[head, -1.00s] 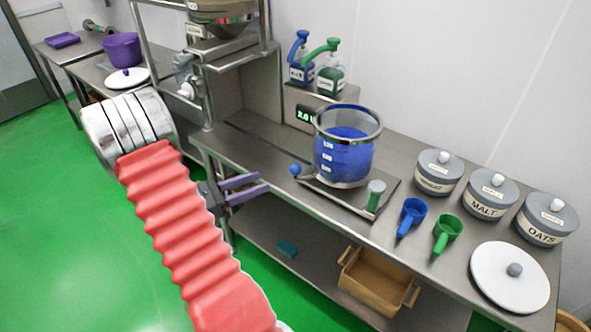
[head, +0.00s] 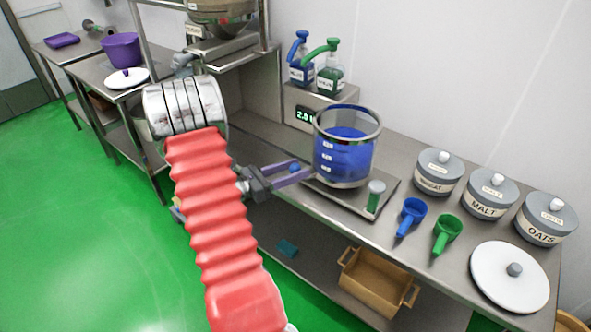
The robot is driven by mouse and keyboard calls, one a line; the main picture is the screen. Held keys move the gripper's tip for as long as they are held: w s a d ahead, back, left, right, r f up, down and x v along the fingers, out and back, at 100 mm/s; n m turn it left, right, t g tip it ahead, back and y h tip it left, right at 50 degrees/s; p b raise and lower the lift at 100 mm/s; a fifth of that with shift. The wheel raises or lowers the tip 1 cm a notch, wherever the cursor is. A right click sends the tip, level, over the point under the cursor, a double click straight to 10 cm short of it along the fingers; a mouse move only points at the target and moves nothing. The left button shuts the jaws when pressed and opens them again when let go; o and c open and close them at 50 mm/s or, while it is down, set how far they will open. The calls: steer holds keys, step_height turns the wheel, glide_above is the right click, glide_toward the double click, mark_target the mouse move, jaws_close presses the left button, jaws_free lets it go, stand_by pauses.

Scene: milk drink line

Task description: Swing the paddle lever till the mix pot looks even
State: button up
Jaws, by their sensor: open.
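The mix pot (head: 343,165) is a clear vessel with a metal rim and white level marks, holding blue liquid. It stands on a metal base plate on the bench. The paddle lever's blue ball knob (head: 294,166) shows at the plate's left, low beside the pot. My gripper (head: 311,171) is open, its purple fingers pointing right toward the pot's foot. The knob appears between or just behind the fingers; I cannot tell whether they touch it. The lever's arm is mostly hidden by the fingers. The paddle inside the pot cannot be made out.
A green cylinder with a grey cap (head: 375,197) stands on the plate's right corner. Blue (head: 411,213) and green (head: 447,230) scoops lie farther right, before grey-lidded canisters (head: 487,196). Pump bottles (head: 329,78) stand behind the pot. A brown crate (head: 375,283) sits on the lower shelf.

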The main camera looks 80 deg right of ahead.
steer(key=shift+s+d, duration=0.25)
jaws_close()
stand_by(0.5)
